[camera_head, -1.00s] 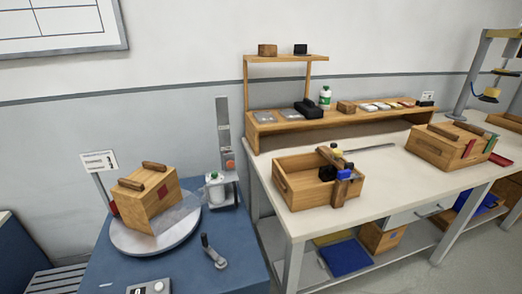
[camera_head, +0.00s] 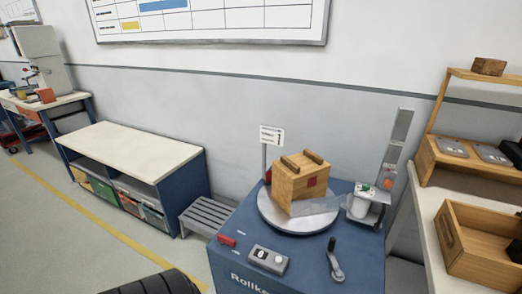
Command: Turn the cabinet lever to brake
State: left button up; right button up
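The blue cabinet (camera_head: 300,268) stands right of centre, with lettering on its front that is partly cut off by the lower edge. A dark lever with a grey base (camera_head: 335,262) sits on its top at the right, its knob end pointing up and back. A grey control box with a dial (camera_head: 268,260) and a small red part (camera_head: 227,240) are on the top's left front. A wooden crate with two dark handles (camera_head: 300,182) rests on the round grey turntable (camera_head: 285,218). Neither of my grippers is in view.
A grey slatted bench (camera_head: 207,217) adjoins the cabinet's left. A white-topped workbench with bins (camera_head: 135,150) stands further left. A wooden box (camera_head: 480,240) sits on a table at right. A dark ribbed round object (camera_head: 150,283) is at the bottom edge. Open floor lies at lower left.

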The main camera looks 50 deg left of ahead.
aim_at(223, 239)
jog(key=u, duration=2)
